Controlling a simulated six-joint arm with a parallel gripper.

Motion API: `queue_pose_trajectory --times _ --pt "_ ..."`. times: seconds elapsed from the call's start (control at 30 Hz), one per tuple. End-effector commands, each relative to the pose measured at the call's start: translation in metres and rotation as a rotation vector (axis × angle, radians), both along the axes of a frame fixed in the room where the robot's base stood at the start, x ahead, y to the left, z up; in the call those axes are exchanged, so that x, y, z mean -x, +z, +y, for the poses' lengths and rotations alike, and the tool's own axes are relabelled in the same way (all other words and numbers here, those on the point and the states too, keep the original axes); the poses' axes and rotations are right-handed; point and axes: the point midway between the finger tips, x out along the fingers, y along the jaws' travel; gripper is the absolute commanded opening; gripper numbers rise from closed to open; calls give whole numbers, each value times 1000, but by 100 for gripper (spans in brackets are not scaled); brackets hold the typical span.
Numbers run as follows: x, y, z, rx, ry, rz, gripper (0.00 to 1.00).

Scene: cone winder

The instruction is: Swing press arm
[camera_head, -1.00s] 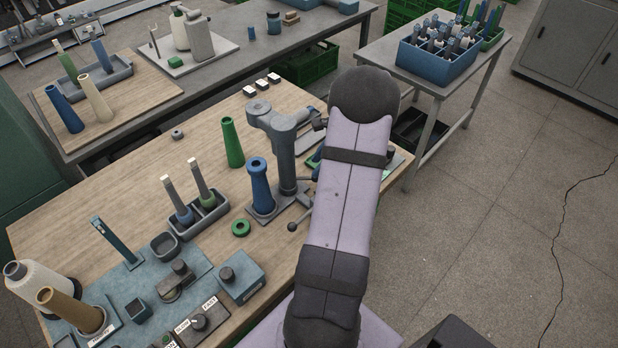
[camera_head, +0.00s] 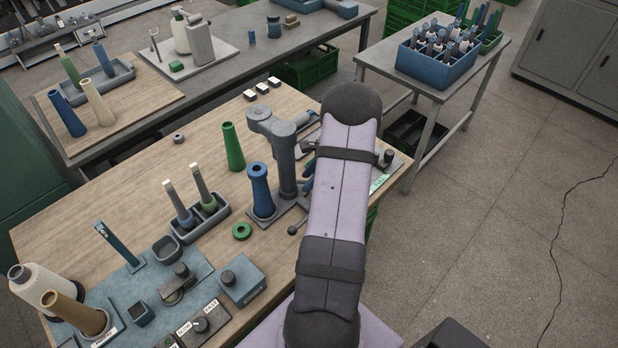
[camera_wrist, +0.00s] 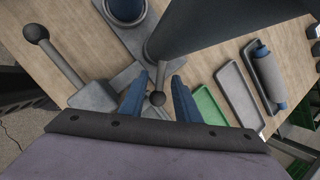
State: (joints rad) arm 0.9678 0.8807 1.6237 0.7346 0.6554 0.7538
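The grey press (camera_head: 287,170) stands at the right part of the wooden table, with its arm (camera_head: 268,122) reaching left from the column top. In the head view my arm hides most of the gripper.
A large dark grey part of the press (camera_wrist: 225,25) fills the top of the wrist view, close to the fingers. Green (camera_wrist: 208,108) and grey (camera_wrist: 240,92) trays lie to the right.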

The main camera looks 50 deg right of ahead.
Motion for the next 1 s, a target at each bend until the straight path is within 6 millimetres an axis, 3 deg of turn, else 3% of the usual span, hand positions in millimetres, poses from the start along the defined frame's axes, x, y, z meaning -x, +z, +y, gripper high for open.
queue_pose_trajectory --times 0.07,0.2,0.67,1.0 --pt "0 0 0 0 0 0 29" --pt "0 0 0 0 0 0 1" --pt "-3 0 -3 0 43 -3 0" --pt "-14 -2 -12 0 253 -4 0"
